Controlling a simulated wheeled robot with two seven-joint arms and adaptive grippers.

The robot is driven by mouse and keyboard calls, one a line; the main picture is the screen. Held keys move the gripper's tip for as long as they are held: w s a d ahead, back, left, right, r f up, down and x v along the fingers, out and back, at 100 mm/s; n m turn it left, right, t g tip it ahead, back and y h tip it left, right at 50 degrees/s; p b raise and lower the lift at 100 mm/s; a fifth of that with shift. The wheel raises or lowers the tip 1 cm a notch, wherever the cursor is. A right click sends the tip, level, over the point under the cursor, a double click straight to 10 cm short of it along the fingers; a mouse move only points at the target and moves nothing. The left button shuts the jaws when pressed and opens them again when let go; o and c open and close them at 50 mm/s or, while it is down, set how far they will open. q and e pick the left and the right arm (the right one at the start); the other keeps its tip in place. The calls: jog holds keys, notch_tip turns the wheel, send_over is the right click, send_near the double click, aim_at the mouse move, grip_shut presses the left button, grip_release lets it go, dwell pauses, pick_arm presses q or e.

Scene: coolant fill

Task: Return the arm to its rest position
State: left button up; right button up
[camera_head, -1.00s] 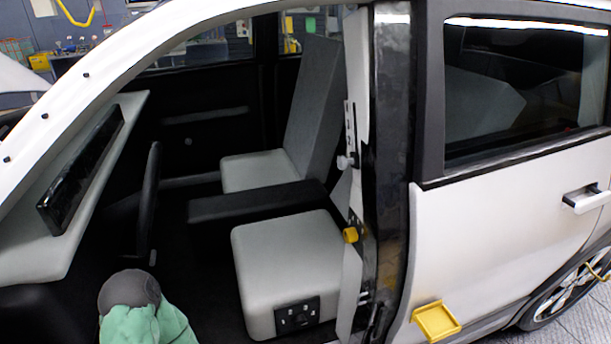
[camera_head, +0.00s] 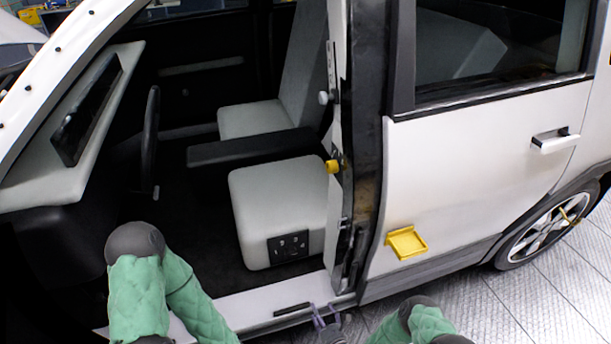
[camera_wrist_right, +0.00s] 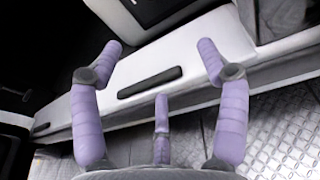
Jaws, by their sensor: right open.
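My right gripper (camera_head: 324,316) is low in the head view, in front of the car's sill by the door pillar. In the right wrist view its purple fingers (camera_wrist_right: 160,48) are spread wide and hold nothing. Behind them lie the white sill with a dark bar (camera_wrist_right: 150,82), the car's dark floor and the grey floor plates. My green right arm (camera_head: 425,318) shows at the bottom edge. My green left arm (camera_head: 138,298) is bent at lower left; its gripper is out of view.
The white car's front doorway is open, with a grey seat (camera_head: 280,205), steering wheel (camera_head: 149,140) and black pillar (camera_head: 370,150) around it. A yellow tray (camera_head: 407,243) sticks out from the rear door's lower panel. Plated floor (camera_head: 530,300) is clear at lower right.

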jog(key=s+d+r+n+g+p, duration=0.1)
jog(key=s+r+n+g+p, duration=0.1)
jog(key=s+r+n+g, duration=0.3)
jog(key=s+d+r+n+g+h+p, duration=0.1)
jog(key=s+r+n+g, duration=0.3)
jog(key=s+n, duration=0.6)
jog(key=s+d+r+n+g+h+p, duration=0.1)
jog(key=s+r+n+g+p, duration=0.3)
jog(key=s+n, duration=0.4)
jog(key=d+r+n+g, duration=0.1)
jog(key=r+n, duration=0.1)
jog(key=n, duration=0.4)
jog(key=shift+s+d+g, duration=0.2)
jog(key=shift+d+g, duration=0.1)
